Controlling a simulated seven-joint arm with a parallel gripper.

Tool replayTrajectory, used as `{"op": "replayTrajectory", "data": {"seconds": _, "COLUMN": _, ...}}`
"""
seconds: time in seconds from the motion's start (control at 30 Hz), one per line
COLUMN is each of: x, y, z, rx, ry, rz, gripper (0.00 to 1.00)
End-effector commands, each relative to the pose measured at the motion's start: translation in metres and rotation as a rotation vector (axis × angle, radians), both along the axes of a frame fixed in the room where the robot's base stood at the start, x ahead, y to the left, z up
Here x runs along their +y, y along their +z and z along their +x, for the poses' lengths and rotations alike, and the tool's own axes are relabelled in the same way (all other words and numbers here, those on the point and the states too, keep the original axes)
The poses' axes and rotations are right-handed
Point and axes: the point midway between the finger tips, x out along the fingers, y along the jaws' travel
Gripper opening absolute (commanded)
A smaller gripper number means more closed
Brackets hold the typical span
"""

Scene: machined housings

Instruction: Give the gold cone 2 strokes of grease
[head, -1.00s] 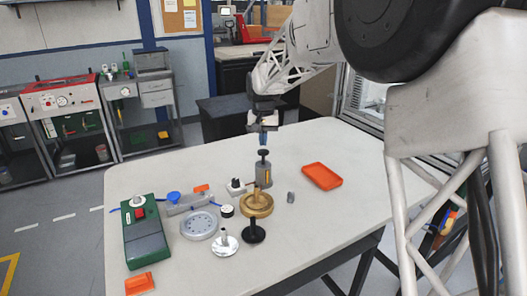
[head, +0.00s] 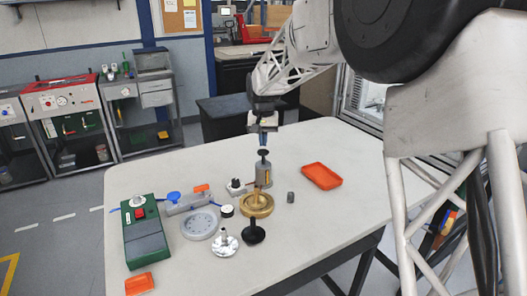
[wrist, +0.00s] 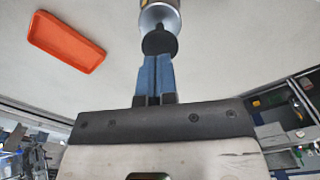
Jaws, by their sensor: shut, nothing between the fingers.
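The gold cone (head: 257,203) is a brass-coloured piece with a wide round base and a narrower top, standing near the middle of the table. Just behind it stands a grey cylindrical pot (head: 263,177) with a black knob (head: 263,152) on top; pot (wrist: 160,18) and knob (wrist: 160,42) also show in the wrist view. My gripper (head: 264,143) is directly above the knob, pointing down. Its blue fingers (wrist: 153,62) are shut together with nothing between them. The tips are very close to the knob; I cannot tell whether they touch it.
An orange tray (head: 322,176) lies to the right, with a small grey cylinder (head: 291,197) nearer. A black cone-like piece (head: 253,233), a silver one (head: 225,244), a grey round plate (head: 199,223) and a green box (head: 146,240) stand in front and left. The right of the table is clear.

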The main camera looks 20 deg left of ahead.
Motion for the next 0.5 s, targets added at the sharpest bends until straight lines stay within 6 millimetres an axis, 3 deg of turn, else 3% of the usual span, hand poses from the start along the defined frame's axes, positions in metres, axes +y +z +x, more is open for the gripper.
{"op": "replayTrajectory", "data": {"seconds": 0.5, "x": 0.0, "y": -0.015, "z": 0.0, "rx": 0.0, "ry": 0.0, "rz": 0.0, "gripper": 0.0}}
